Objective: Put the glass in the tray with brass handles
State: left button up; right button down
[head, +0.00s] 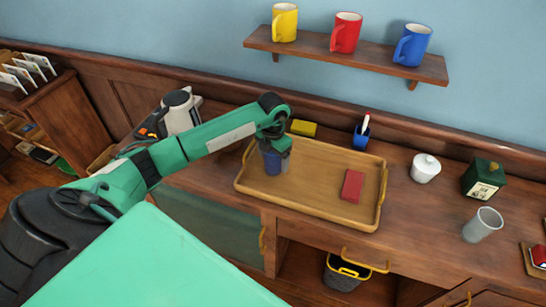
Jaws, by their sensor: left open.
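The wooden tray with brass handles (316,206) lies on the counter, with a handle at each end. A grey, slightly see-through tumbler, which looks like the glass (483,225), stands upright on the counter to the right of the tray. My left gripper (275,158) is open and points down over the tray's left part. A dark blue cup (271,164) stands in the tray right at its fingers, which partly hide it; I cannot tell whether they touch it. A red box (352,186) lies in the tray's right part. My right gripper is not in view.
A wall shelf (344,60) carries three mugs. The tray's middle is clear.

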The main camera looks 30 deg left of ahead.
pick_arm(q)
jog(key=shift+w+r, duration=0.1)
jog(key=shift+r, duration=0.35)
notch_tip(320, 180, up, 11)
jog(key=b, duration=0.3)
jog(key=shift+r, duration=0.15)
